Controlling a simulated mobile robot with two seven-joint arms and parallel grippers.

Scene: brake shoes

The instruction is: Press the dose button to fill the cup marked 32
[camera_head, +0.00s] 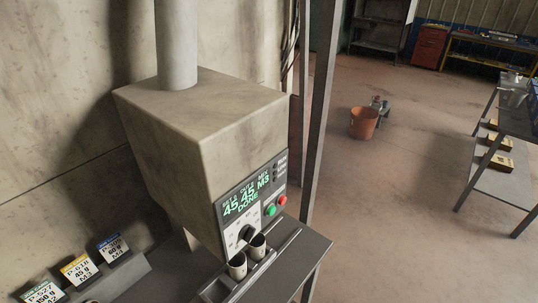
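A beige dosing machine (200,130) stands at the middle left. Its panel display (245,195) shows 45, 45, M3 and DONE in green. Below the display are a green button (270,210), a red button (282,201) and a black knob (246,233). Two light cups with dark openings stand side by side under the panel, a nearer cup (237,267) and a farther cup (258,248). I cannot read a 32 on either cup. Neither of my grippers is in view.
Cards stand at the lower left: a blue-topped card (112,248), a yellow-topped card (78,270) reading 45 g M3, and a teal-topped card (42,293). An orange bucket (363,123) stands on open floor. A metal table (512,180) is at right.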

